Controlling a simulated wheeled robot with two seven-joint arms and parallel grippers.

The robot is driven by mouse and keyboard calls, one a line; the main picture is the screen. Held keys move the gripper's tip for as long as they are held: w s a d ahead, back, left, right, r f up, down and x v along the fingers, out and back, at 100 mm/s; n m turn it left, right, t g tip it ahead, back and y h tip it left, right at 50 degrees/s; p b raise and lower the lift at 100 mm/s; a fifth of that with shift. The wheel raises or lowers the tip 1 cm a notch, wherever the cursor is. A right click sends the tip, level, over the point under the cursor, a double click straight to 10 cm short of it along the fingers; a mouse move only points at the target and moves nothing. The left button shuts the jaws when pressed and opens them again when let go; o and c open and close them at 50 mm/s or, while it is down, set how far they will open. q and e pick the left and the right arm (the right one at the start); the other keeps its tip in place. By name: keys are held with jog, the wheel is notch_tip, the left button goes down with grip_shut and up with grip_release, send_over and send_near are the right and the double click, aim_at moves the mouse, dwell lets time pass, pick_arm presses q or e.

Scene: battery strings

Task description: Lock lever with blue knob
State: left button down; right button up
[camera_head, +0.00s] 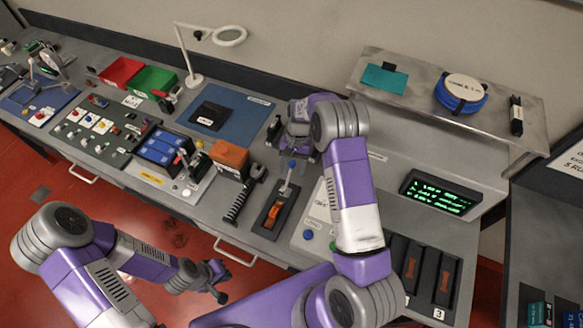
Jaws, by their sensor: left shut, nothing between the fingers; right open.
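The lever with the blue knob (291,164) stands on a narrow dark base (268,227) with an orange part, near the bench's front edge. Its pale shaft rises from the base towards the knob. My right gripper (294,146) is open, just behind and above the knob, and points down at the bench. My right arm hides part of it, and I cannot tell whether a finger touches the lever. My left gripper (218,285) is shut and empty, low in front of the bench over the red floor, well apart from the lever.
An orange box (229,154) and a black ribbed handle (239,204) stand left of the lever. A blue mat (233,109), red bin (121,71) and green bin (153,80) lie farther left. A display (438,193) and a raised metal shelf (408,88) are at right.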

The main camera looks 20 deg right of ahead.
jog(key=shift+a+f, duration=0.1)
jog(key=shift+f, duration=0.45)
jog(key=shift+c, duration=0.3)
grip_shut()
